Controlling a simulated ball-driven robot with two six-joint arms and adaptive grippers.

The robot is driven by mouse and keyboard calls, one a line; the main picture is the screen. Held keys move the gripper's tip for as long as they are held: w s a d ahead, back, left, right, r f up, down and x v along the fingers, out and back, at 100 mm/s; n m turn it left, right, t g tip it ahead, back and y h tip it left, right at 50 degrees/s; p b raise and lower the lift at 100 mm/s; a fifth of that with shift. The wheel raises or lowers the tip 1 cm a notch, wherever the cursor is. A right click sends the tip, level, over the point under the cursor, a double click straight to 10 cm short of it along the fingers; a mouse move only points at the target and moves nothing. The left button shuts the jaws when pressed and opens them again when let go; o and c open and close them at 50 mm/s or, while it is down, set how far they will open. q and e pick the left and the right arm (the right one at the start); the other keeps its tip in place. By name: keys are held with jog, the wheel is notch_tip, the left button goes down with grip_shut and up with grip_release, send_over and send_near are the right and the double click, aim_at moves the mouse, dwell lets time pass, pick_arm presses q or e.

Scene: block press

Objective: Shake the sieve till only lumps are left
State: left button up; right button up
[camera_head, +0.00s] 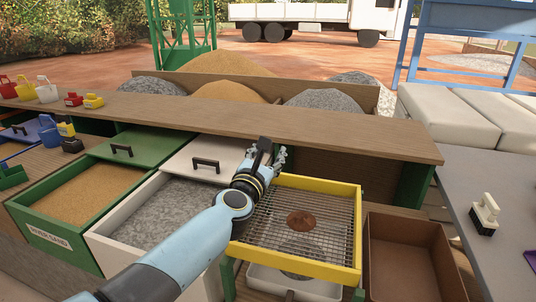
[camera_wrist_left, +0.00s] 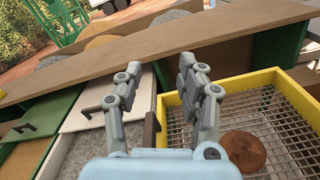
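The sieve (camera_head: 345,190) is a yellow frame with a wire mesh, sitting right of centre in the head view. One round brown lump (camera_head: 300,221) lies on the mesh; it also shows in the left wrist view (camera_wrist_left: 243,151). No loose fine material is clear on the mesh. A white tray (camera_head: 268,279) stands under the sieve, with something grey showing through the mesh. My left gripper (camera_head: 268,155) is at the sieve's far left corner. In the left wrist view its fingers (camera_wrist_left: 158,88) are apart, with nothing visibly held between them. My right gripper is not in view.
Left are a green drawer of sand (camera_head: 90,196) and a white drawer of grey gravel (camera_head: 172,212), both with black-handled lids. An empty brown box (camera_head: 400,238) is right of the sieve. A wooden shelf (camera_head: 300,128) runs behind.

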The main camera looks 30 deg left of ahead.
pick_arm(q)
jog(key=v, duration=1.2)
jog(key=shift+f, duration=0.1)
